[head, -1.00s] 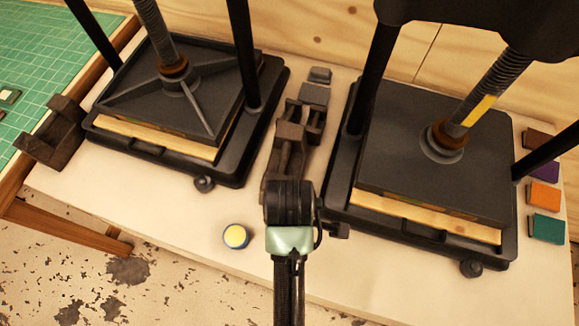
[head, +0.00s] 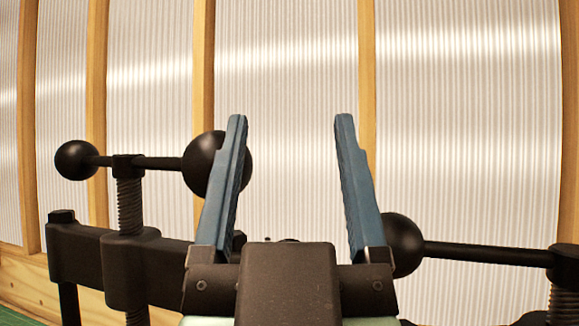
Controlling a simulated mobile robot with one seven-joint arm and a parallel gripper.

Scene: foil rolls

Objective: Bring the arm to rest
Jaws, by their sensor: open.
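The rest of my arm is hidden below the frame. The fingers overlap the ball ends of two press handles in the picture; I cannot tell the distance between them.
The left press (head: 135,262) shows its crossbar, screw and ball-ended handle (head: 77,160). The right press shows a ball-ended handle (head: 480,255) and screw top. Behind is a translucent ribbed wall (head: 290,60) with wooden posts. Above the presses is free room.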

